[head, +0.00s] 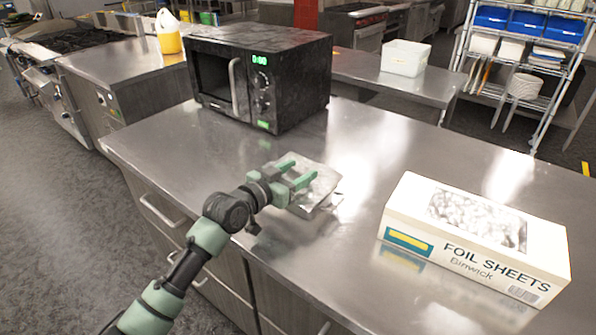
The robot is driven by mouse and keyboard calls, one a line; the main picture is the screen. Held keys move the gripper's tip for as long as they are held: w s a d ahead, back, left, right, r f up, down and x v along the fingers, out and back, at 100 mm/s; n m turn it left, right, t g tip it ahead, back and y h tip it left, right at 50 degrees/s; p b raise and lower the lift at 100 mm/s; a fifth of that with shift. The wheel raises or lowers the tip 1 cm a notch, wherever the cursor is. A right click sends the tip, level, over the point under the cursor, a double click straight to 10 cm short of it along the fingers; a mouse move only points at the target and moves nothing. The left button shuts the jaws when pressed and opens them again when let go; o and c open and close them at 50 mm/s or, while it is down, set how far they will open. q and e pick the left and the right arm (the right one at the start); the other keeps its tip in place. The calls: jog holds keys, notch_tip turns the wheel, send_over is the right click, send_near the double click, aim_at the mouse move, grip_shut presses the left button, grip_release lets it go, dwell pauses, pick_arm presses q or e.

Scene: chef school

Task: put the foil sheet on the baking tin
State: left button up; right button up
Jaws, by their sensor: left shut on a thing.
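My left gripper (297,173) reaches over the steel counter near its front edge, left of the middle of the view. It is shut on a thin grey, shiny sheet that looks like the foil sheet (322,182). The sheet sits just above the counter, slightly tilted, with a lower edge or fold showing beneath it. I cannot make out a baking tin as a separate thing. The fingers hide part of the sheet. My right gripper is not in view.
A white foil sheets box (475,236) lies on the counter (385,140) at the right. A black microwave (260,76) stands at the back left. The counter between them is clear. Behind are a white bin (405,58), a yellow container (169,42) and a shelf rack (462,48).

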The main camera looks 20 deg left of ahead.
pick_arm(q)
jog(key=shift+f, duration=0.3)
dwell(0.5)
jog(key=shift+f, duration=0.15)
dwell(0.7)
jog(key=o, duration=1.4)
jog(key=shift+r+p, duration=3.3)
jog(key=shift+r, duration=0.25)
jog(key=shift+f, duration=0.1)
